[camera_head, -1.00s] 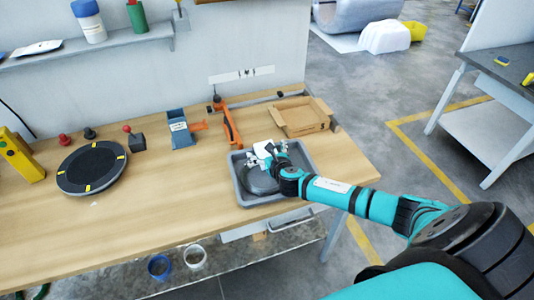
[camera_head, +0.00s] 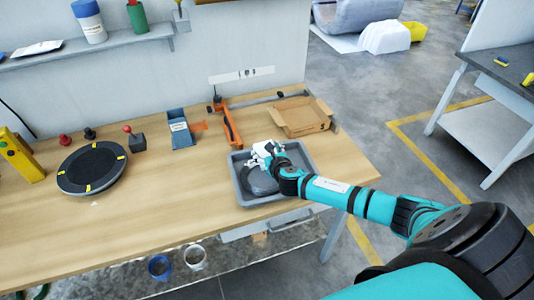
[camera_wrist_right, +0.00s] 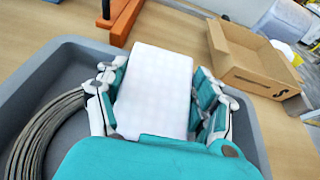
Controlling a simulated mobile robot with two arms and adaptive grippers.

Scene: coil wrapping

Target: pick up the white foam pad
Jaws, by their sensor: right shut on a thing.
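The white foam pad (camera_wrist_right: 155,90) fills the middle of the right wrist view, between the two fingers of my right gripper (camera_wrist_right: 158,98). The fingers are shut on its left and right sides. In the head view my right gripper (camera_head: 264,152) is over the grey tray (camera_head: 246,200), and its hand mostly hides the pad. A dark coil (camera_wrist_right: 48,135) lies in the tray, left of the pad in the wrist view. I cannot tell whether the pad touches the tray floor. My left gripper is not in view.
An open cardboard box (camera_head: 300,117) stands behind the tray to the right. An orange-handled tool (camera_head: 231,125) and a blue dispenser (camera_head: 181,132) stand behind it to the left. A round black turntable (camera_head: 92,168) is at the left. The wooden table (camera_head: 180,215) is clear between turntable and tray.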

